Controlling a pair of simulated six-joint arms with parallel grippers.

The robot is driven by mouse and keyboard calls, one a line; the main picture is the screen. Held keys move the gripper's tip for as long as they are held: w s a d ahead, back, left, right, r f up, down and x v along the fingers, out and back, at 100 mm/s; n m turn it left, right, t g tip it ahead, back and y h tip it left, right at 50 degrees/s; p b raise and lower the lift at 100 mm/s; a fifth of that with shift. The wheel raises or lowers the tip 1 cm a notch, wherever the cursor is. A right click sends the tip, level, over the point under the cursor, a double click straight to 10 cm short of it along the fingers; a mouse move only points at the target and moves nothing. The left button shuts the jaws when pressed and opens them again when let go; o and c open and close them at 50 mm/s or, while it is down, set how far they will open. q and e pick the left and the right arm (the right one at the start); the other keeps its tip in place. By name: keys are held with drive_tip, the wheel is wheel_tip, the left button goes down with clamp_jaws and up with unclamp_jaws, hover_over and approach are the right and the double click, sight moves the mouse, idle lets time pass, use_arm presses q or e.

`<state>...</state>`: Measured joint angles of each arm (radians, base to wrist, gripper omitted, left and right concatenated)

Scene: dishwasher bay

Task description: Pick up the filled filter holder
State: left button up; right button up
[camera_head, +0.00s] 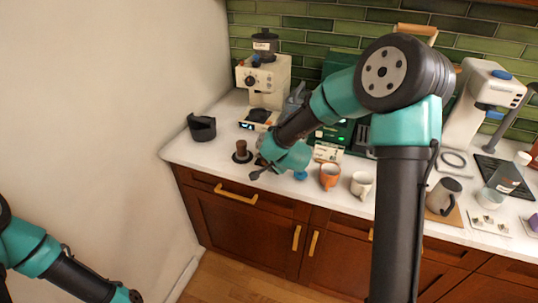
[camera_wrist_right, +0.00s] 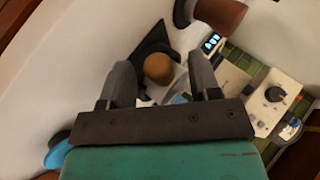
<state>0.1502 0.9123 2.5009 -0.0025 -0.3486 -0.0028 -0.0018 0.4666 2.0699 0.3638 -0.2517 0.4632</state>
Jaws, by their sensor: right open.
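In the right wrist view a rounded brown knob (camera_wrist_right: 158,68), which looks like the end of the filter holder's handle, shows between the fingertips of my right gripper (camera_wrist_right: 160,82). A flat black shape lies behind it. The fingers stand apart on either side of the knob and are not closed on it. In the head view my right gripper (camera_head: 257,171) is low over the front left of the counter, and the filter holder cannot be made out there. Of my left arm only the links show at the lower left; its gripper is out of frame.
A brown-handled tamper (camera_head: 242,152) stands just left of my right gripper, also at the top of the wrist view (camera_wrist_right: 220,14). A black bin (camera_head: 201,128) and a cream grinder (camera_head: 265,78) are behind. An orange cup (camera_head: 330,177) and white cup (camera_head: 361,185) stand to the right.

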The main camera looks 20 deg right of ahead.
drive_tip(key=shift+w+f, duration=0.2)
drive_tip(key=shift+c, duration=0.3)
drive_tip(key=c, duration=1)
drive_tip(key=shift+r, duration=0.15)
drive_tip(key=shift+r, duration=1.65)
drive_tip(key=s+a, duration=0.3)
drive_tip(key=s, duration=0.4)
drive_tip(key=s+a+r, duration=0.1)
drive_tip(key=s+a, duration=0.2)
drive_tip(key=s, duration=0.4)
drive_tip(key=shift+s+a+r, duration=0.25)
drive_tip(key=shift+s+a, duration=0.05)
drive_tip(key=shift+a, duration=0.05)
